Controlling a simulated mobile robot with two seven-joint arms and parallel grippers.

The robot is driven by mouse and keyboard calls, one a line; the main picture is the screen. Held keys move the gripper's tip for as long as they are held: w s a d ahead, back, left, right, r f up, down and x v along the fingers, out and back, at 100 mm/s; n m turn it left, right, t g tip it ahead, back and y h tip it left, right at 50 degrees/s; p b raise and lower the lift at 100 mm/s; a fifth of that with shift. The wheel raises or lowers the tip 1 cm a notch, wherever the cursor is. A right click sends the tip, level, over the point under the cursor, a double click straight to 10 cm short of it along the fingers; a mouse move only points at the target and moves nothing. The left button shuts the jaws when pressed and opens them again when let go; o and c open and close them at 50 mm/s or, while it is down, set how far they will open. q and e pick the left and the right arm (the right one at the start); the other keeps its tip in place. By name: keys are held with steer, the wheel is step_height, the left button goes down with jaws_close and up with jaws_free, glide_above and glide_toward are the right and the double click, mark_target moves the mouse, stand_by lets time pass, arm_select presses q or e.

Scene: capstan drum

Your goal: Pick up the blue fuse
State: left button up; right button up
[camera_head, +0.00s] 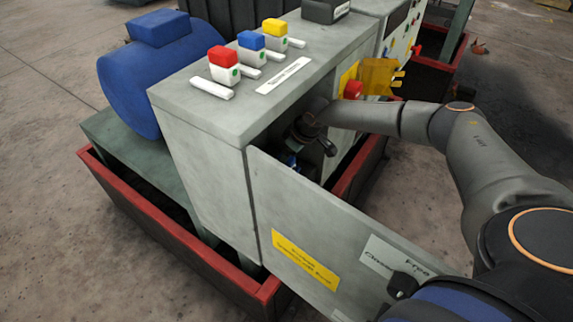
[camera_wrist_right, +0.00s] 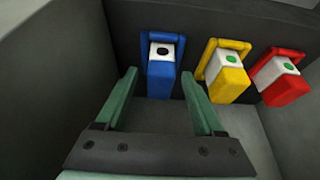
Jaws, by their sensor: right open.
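In the right wrist view a blue fuse (camera_wrist_right: 161,72) with a white top and dark spot sits on the cabinet's inner wall, at the left of a row. My right gripper (camera_wrist_right: 158,76) is open and empty, its two green fingers pointing at the blue fuse, with the tips appearing on either side of its body. I cannot tell whether they touch it. In the head view my right arm reaches into the open cabinet; the gripper is mostly hidden inside. Another blue block (camera_head: 251,41) stands on the cabinet top. My left gripper is not in view.
A yellow fuse (camera_wrist_right: 228,78) and a red fuse (camera_wrist_right: 281,76) hang to the right of the blue one. The cabinet door (camera_head: 330,225) stands open in front. Red (camera_head: 222,58) and yellow (camera_head: 274,27) blocks sit on top. A blue motor (camera_head: 155,70) is at left.

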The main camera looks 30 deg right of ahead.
steer(key=shift+c, duration=0.3)
jaws_close()
stand_by(0.3)
